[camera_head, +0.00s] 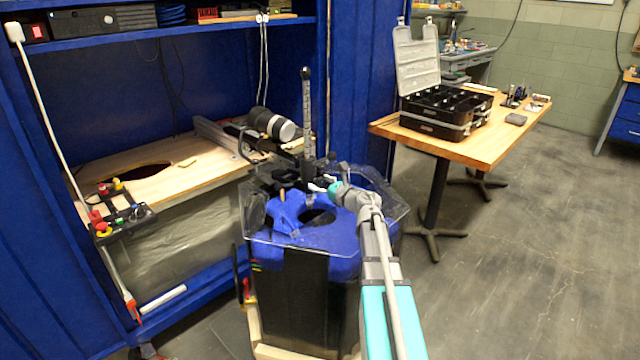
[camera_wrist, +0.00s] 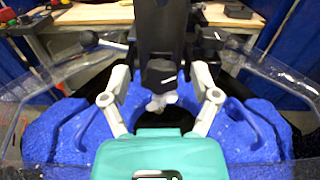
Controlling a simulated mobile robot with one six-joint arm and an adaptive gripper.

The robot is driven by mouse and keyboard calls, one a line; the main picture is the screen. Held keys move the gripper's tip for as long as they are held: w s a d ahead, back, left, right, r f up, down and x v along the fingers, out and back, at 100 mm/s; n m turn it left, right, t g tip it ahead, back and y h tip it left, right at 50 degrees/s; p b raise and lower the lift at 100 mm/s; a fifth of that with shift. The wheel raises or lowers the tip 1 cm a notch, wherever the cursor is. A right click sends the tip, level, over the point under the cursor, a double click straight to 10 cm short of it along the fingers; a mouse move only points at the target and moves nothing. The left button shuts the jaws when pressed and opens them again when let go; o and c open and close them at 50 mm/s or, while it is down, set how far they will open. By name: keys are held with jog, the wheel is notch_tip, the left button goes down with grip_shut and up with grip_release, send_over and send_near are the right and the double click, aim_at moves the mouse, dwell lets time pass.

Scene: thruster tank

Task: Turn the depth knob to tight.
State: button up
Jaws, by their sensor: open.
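A black knob with a white pointer line (camera_wrist: 161,74) sits on the front of a dark upright clamp in the middle of the wrist view. I take it to be the depth knob; its line is slanted, and no tight marking is readable. In the head view the clamp and my gripper crowd the spot, so I cannot pick the knob out. My gripper (camera_wrist: 160,84) is open, with one pale finger on each side of the knob. I cannot tell whether a finger touches it. In the head view my gripper (camera_head: 318,185) reaches the clamp from the right.
A graduated post (camera_head: 307,115) rises from the clamp above a blue-topped tank (camera_head: 330,240). Clear guard panels (camera_head: 390,205) surround the tank top. A wooden bench (camera_head: 150,195) stands behind left.

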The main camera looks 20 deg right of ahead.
grip_shut()
dwell(0.5)
jog(key=shift+m, duration=0.4)
jog(key=m, duration=1.1)
jog(key=shift+m, duration=0.3)
jog(key=m, duration=1.1)
jog(key=shift+m, duration=0.4)
